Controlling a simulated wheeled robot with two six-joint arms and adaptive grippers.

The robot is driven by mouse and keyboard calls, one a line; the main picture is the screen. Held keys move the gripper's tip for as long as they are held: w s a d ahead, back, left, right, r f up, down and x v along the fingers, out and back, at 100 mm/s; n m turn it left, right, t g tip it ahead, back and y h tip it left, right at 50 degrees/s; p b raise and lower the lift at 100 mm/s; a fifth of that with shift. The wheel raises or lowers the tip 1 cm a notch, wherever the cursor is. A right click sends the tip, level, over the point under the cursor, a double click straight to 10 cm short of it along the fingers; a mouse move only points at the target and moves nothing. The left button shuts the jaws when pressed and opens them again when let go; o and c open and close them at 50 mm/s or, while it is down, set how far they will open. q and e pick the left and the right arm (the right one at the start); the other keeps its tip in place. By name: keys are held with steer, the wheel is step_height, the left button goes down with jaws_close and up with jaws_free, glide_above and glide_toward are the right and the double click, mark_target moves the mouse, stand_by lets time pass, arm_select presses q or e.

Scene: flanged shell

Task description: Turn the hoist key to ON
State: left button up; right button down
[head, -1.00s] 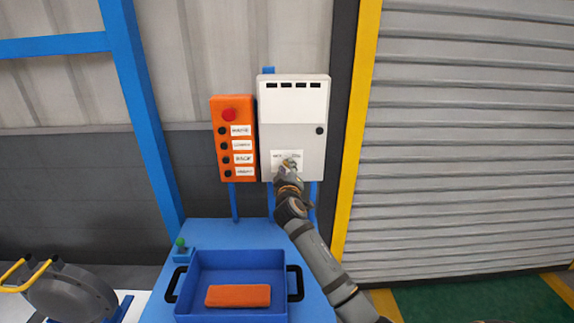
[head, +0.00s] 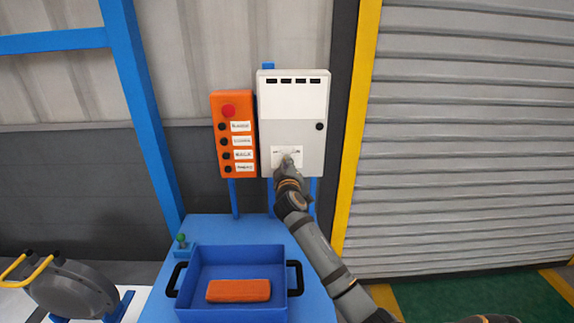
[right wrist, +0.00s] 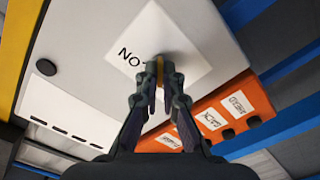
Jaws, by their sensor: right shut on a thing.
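The white control box (head: 293,105) hangs on the blue stand, with a white key label (head: 278,152) on its lower front. My right gripper (head: 287,162) is at this label and covers part of it. In the right wrist view, its two fingers (right wrist: 158,72) are shut on a small brass-coloured key (right wrist: 159,70) in front of the label. Dark letters like "NO", seen turned over, show on the label beside the fingers. The rest of the label and the key's exact angle are hidden by the fingers. My left gripper is not in view.
An orange button box (head: 233,135) with a red knob is close on the left of the white box. Below stands a blue tray (head: 190,300) holding an orange block (head: 238,290). A grey shutter (head: 470,130) is at right.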

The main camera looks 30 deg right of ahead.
steer(key=shift+m+b, duration=8.8)
steer(key=shift+b, duration=0.9)
steer(key=c, duration=1.5)
jaws_free()
steer(key=shift+d, duration=0.1)
